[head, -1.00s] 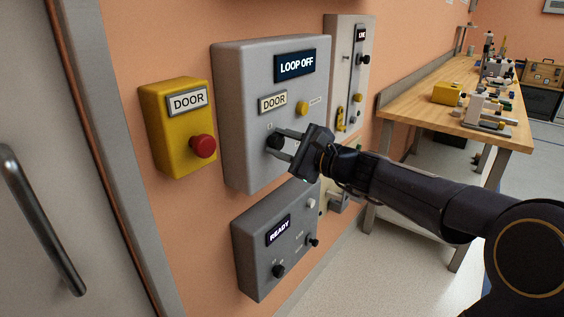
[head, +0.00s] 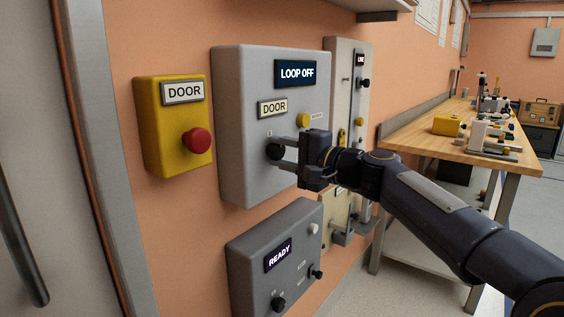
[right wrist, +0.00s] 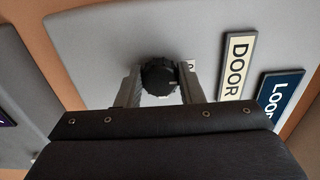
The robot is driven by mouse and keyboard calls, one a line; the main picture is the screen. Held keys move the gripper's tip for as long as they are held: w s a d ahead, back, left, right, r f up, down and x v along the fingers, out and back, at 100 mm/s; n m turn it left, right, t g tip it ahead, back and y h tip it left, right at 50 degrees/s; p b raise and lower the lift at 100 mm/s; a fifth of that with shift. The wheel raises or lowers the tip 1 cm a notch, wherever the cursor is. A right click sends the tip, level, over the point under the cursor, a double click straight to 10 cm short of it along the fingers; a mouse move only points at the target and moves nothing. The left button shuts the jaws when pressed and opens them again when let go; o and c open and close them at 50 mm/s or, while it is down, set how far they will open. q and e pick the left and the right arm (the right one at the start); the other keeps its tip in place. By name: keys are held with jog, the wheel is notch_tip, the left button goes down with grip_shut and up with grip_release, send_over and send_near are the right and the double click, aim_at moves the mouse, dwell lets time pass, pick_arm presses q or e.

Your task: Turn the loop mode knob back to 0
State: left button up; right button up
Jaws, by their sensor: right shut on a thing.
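The loop mode knob (head: 275,152) is a black round knob low on the grey DOOR box (head: 240,130), whose dark display (head: 297,73) reads LOOP OFF. My right gripper (head: 280,153) reaches in from the right and is shut on the knob. In the right wrist view the knob (right wrist: 158,77) sits between the two fingers, with a pale pointer mark on its right side and part of a printed character beside it. The exact setting is too small to read. My left gripper is not in view.
A yellow box (head: 162,150) with a red push button (head: 197,140) is left of the DOOR box. A grey READY box (head: 258,255) with small knobs hangs below. A tall panel (head: 342,95) stands to the right, then a wooden workbench (head: 420,138).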

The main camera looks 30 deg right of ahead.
jog(key=shift+n, duration=0.3)
jog(key=o, duration=1)
jog(key=shift+s, duration=0.1)
jog(key=v, duration=0.7)
jog(key=shift+s, duration=0.3)
jog(key=shift+d, duration=0.1)
